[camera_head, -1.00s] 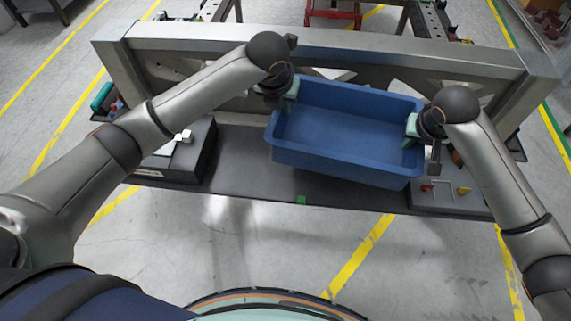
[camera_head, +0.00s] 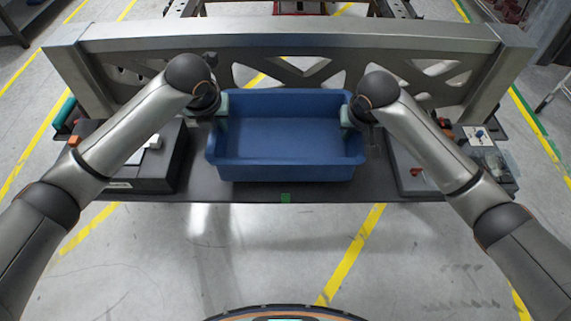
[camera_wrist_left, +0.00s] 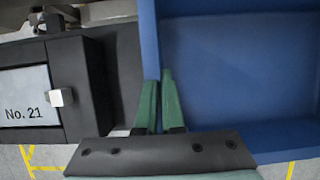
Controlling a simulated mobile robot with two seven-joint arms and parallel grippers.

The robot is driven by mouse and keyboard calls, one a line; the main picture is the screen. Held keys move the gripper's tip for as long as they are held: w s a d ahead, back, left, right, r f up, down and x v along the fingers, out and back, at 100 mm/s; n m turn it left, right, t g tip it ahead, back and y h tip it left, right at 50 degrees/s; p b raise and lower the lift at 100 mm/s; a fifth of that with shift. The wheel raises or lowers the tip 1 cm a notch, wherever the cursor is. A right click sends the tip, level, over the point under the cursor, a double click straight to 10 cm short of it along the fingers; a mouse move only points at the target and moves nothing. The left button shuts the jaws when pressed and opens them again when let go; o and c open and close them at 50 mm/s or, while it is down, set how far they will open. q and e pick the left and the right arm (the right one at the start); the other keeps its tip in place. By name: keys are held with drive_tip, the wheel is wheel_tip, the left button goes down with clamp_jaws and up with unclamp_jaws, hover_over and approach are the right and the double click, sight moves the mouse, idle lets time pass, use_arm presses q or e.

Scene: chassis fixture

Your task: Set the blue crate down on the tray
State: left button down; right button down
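The blue crate (camera_head: 290,165) is empty and roughly level, over the middle of the dark grey tray (camera_head: 240,191). I cannot tell whether its base touches the tray or hangs just above it. My left gripper (camera_head: 222,108) is shut on the crate's left wall. In the left wrist view its green fingers (camera_wrist_left: 159,103) pinch the wall of the crate (camera_wrist_left: 215,65) from both sides. My right gripper (camera_head: 347,114) is at the crate's right wall and appears shut on it; its fingertips are partly hidden.
A dark box (camera_head: 145,175) with a screen stands left of the crate. It shows "No. 21" in the left wrist view (camera_wrist_left: 30,100). A grey box (camera_head: 415,175) with a red knob stands at the right. A metal frame beam (camera_head: 290,35) runs behind the crate.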

sight(226, 143)
use_arm(q)
drive_tip(key=shift+f, duration=0.1)
use_arm(e)
drive_tip(key=shift+f, duration=0.1)
